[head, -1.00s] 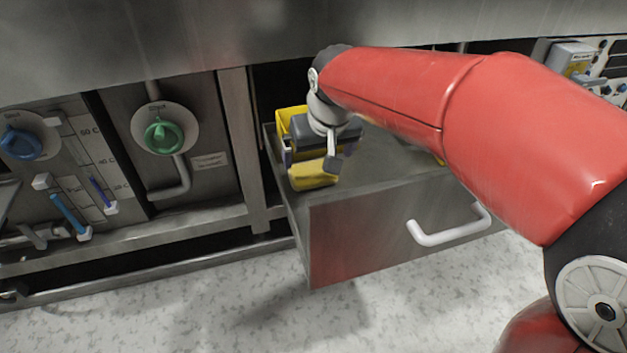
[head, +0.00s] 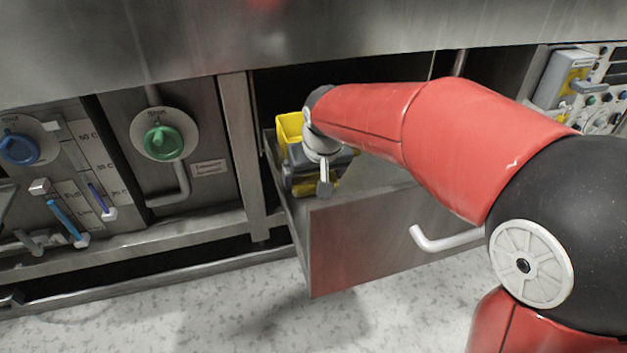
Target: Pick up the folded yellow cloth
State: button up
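A yellow piece (head: 302,187), which looks like the folded cloth, lies low in the open drawer (head: 375,240) at its left end. My gripper (head: 307,182) is lowered over it, pointing down, with one finger at the left and one at the right. The fingers stand apart, with yellow showing between them. The gripper body hides much of the yellow piece, and I cannot tell whether the fingers touch it. A taller yellow box-like thing (head: 290,128) stands behind the gripper in the drawer's back left corner.
The drawer's left wall (head: 283,195) is close to my gripper. A white drawer handle (head: 445,240) sticks out in front. The steel panel (head: 300,40) overhangs the drawer. A green knob (head: 162,141) and a blue knob (head: 20,147) are at the left. The floor in front is clear.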

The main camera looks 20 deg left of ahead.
aim_at(314, 177)
jog(key=shift+r, duration=0.2)
jog(key=shift+c, duration=0.3)
notch_tip(314, 177, up, 20)
jog(key=p, duration=0.5)
jog(key=shift+f, duration=0.15)
